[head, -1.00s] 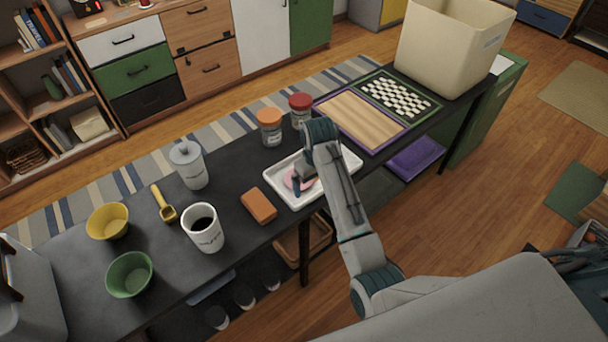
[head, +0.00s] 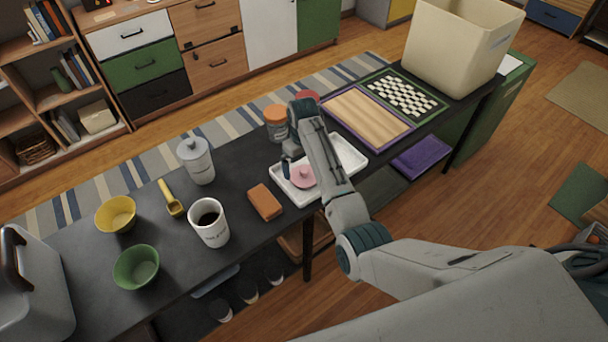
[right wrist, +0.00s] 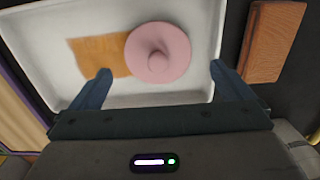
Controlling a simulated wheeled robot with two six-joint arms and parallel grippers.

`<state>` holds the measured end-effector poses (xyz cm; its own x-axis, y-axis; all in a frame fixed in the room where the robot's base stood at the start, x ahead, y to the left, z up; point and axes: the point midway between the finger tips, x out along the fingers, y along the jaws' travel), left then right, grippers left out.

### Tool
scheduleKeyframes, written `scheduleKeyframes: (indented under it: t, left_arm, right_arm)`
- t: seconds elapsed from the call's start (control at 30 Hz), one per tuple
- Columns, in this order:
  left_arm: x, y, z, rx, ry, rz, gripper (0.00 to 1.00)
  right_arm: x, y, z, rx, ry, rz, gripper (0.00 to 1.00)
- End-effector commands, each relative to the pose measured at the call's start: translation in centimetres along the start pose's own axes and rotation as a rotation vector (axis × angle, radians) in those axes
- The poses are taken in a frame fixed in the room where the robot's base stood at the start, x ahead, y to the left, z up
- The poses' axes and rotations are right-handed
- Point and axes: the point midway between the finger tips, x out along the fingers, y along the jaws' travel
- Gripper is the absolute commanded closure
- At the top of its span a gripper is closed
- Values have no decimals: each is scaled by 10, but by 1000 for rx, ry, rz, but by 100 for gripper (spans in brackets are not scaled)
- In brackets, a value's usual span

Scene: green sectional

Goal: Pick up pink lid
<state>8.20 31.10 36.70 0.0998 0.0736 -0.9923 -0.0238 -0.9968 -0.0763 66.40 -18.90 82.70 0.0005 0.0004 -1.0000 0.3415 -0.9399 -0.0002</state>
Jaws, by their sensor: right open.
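The pink lid (head: 303,177) lies in the white tray (head: 345,152), with its round knob facing up. In the right wrist view the pink lid (right wrist: 158,52) partly overlaps a flat orange-tan piece (right wrist: 97,57) in the tray. My right gripper (head: 288,168) is above the tray, just beside the lid in the head view. In the right wrist view the fingers of my right gripper (right wrist: 160,82) are spread wide and empty, with the lid ahead of and between them. My left gripper is not in view.
An orange-brown block (head: 265,202) lies beside the tray. A jar with an orange lid (head: 275,122) stands behind it, and a red-lidded jar (head: 308,98) is partly hidden by my arm. A white mug (head: 209,222) and bowls stand to the left.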

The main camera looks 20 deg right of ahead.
Motion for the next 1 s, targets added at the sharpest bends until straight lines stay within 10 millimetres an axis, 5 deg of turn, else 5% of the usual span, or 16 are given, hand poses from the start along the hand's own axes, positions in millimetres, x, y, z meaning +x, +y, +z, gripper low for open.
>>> scheduleKeyframes:
  t: [0.3, 0.57, 0.8, 1.0]
  left_arm:
    - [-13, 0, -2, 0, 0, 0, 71]
    - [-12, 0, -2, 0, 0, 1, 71]
    - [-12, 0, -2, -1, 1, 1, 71]
    - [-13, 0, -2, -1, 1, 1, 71]
  right_arm:
    - [40, 3, -2, 0, -3, -1, 0]
    - [45, 3, -2, 0, -1, 0, 0]
    - [44, 3, -2, 0, -1, 0, 40]
    - [44, 3, -2, 0, -1, 0, 40]
